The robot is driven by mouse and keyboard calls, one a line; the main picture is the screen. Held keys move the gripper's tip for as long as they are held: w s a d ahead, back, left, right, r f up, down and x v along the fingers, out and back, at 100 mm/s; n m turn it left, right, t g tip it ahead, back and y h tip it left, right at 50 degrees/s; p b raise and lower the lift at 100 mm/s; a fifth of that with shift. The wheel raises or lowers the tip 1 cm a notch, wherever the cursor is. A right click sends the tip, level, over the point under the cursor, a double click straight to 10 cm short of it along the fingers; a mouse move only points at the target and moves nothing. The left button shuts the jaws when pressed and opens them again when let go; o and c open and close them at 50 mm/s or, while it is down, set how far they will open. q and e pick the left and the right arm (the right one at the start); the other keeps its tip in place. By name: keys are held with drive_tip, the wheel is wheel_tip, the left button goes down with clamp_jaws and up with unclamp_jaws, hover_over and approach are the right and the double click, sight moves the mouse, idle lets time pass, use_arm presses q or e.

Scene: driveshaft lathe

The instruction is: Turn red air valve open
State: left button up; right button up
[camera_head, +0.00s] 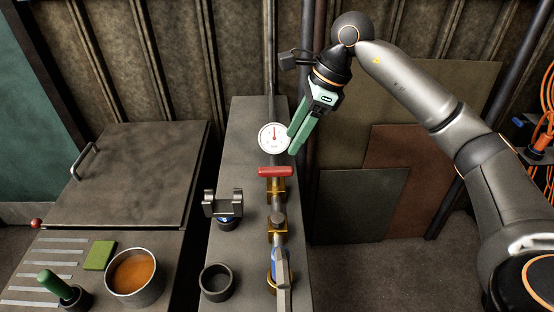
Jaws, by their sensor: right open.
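The red air valve handle (275,172) sits crosswise on a brass valve body (277,189) on the pipe along the narrow bench. A white round pressure gauge (273,138) stands just behind it. My right gripper (293,150) reaches down from the upper right, with its green fingers beside the gauge's right edge, above and behind the red handle. It is open and holds nothing; whether it touches the gauge I cannot tell. My left gripper is not in view.
The narrow bench (243,118) also carries a grey forked holder (223,204), a dark ring cup (216,282) and a blue-grey fitting (281,268). At left are a metal lid (130,175), a pot of brown liquid (134,277) and a green sponge (99,255). Panels (362,205) lean against the wall.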

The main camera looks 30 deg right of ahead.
sight(276, 168)
drive_tip(key=x, duration=0.9)
drive_tip(key=shift+p, duration=0.35)
drive_tip(key=shift+r, duration=0.1)
clamp_jaws()
drive_tip(key=shift+d, duration=0.1)
